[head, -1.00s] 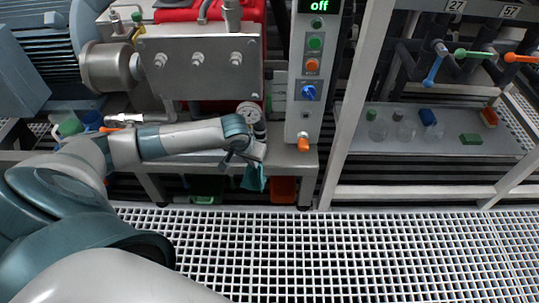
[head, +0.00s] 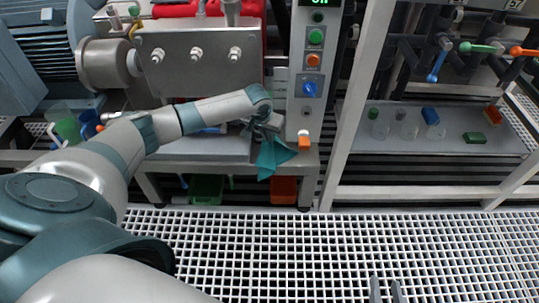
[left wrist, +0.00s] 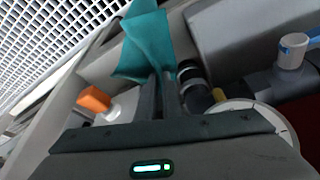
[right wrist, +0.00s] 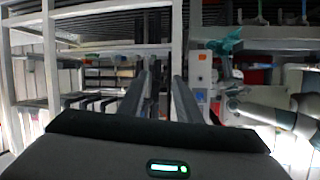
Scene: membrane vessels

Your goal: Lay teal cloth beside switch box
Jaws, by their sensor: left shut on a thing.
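The teal cloth (head: 273,158) hangs from my left gripper (head: 267,134), just left of the lower end of the grey switch box (head: 310,103). In the left wrist view the fingers (left wrist: 168,82) are shut on the cloth (left wrist: 147,42), which spreads beyond their tips. The cloth is over the front edge of the grey bench and its lower part hangs below that edge. The cloth also shows in the right wrist view (right wrist: 226,43). My right gripper (head: 385,291) is low over the grating; its fingers (right wrist: 163,72) are apart and empty.
A metal box with several fittings (head: 198,60) stands behind my left arm. The bench top (head: 205,148) has bare room beside the switch box. A green bin (head: 207,188) and an orange bin (head: 284,190) are underneath. A shelf (head: 435,147) with bottles is at right.

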